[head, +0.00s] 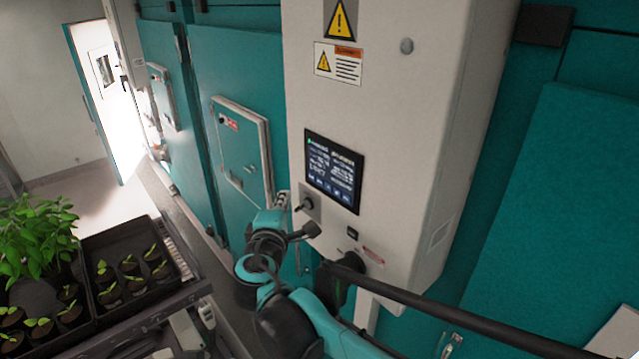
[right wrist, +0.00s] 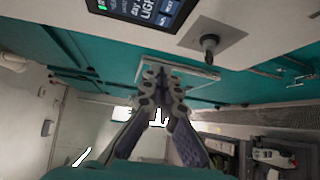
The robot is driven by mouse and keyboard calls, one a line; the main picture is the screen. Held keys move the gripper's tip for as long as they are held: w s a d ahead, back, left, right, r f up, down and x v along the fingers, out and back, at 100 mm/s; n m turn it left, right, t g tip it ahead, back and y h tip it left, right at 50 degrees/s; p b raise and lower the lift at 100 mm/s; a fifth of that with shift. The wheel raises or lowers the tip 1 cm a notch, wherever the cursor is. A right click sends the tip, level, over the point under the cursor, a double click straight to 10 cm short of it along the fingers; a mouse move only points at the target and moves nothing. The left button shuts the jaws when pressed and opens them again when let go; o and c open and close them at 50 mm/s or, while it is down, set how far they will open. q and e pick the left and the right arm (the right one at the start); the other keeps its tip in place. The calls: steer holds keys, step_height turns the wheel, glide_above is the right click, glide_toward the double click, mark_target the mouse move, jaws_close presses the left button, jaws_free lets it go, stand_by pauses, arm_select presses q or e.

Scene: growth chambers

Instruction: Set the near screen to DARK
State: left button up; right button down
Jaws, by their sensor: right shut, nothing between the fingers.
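The near screen (head: 333,172) is a dark, lit panel with pale text on the front of the white control box. Its text is too small to read in the head view. In the right wrist view a part of the screen (right wrist: 145,8) shows at the top edge, with large letters reading "LIGH" cut off. My right gripper (head: 283,198) is just left of the screen's lower left corner, apart from it. In the right wrist view its fingers (right wrist: 160,82) are together and empty. My left gripper is not in view.
A key switch (head: 308,206) sits below the screen, close to my right gripper. A black knob (head: 352,262) is lower on the white box (head: 400,130). A black seedling tray (head: 112,250) is at the left. Teal doors line the wall behind.

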mark_target(315, 179)
steer(key=m, duration=0.3)
steer(key=a+m, duration=0.1)
steer(key=m, duration=0.2)
steer(key=s+m, duration=0.1)
steer(key=m, duration=0.1)
steer(key=shift+a+m, duration=0.25)
steer(key=shift+m, duration=0.15)
steer(key=shift+w+d, duration=0.85)
steer(key=shift+d, duration=0.35)
steer(key=shift+w+d, duration=0.9)
steer(key=shift+d, duration=0.3)
steer(key=shift+w+d, duration=0.85)
steer(key=shift+d, duration=0.35)
steer(key=shift+d, duration=0.15)
steer(key=shift+w+d, duration=0.2)
steer(key=shift+w, duration=0.05)
steer(key=shift+w+d, duration=0.15)
steer(key=shift+d, duration=0.1)
steer(key=shift+s+a+b, duration=0.3)
steer(key=shift+s+a, duration=0.15)
steer(key=shift+a, duration=0.15)
